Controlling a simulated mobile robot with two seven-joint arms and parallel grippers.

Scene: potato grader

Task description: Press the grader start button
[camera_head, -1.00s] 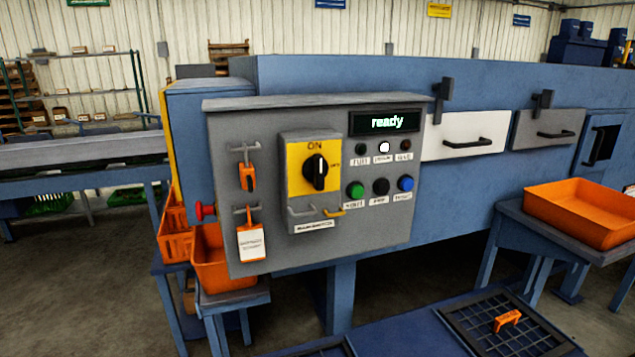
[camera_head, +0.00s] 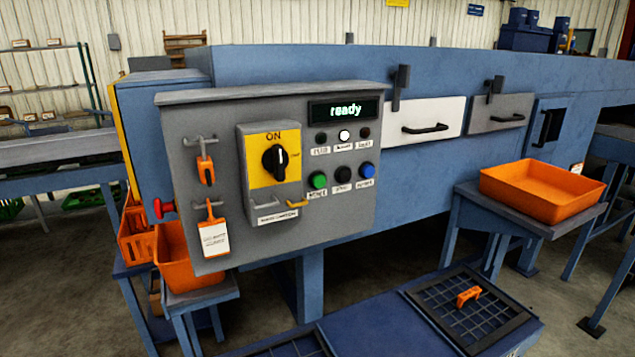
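The grey control panel (camera_head: 215,125) is on the front of the blue grader (camera_head: 290,65). Its display (camera_head: 345,110) reads "ready". Below the display are three indicator lamps, and the middle white lamp (camera_head: 344,136) is lit. Under them are a green button (camera_head: 319,180), a black button (camera_head: 343,173) and a blue button (camera_head: 367,170), with labels too blurred to read surely. Left of these, a black rotary switch (camera_head: 275,162) on a yellow plate points up at "ON". Neither of my grippers shows in the view.
A red knob (camera_head: 163,208) sticks out at the panel's left side. An orange tag (camera_head: 214,234) hangs on the panel. An orange tray (camera_head: 540,192) stands on a blue stand at right. A low platform with a grate (camera_head: 470,310) lies in front.

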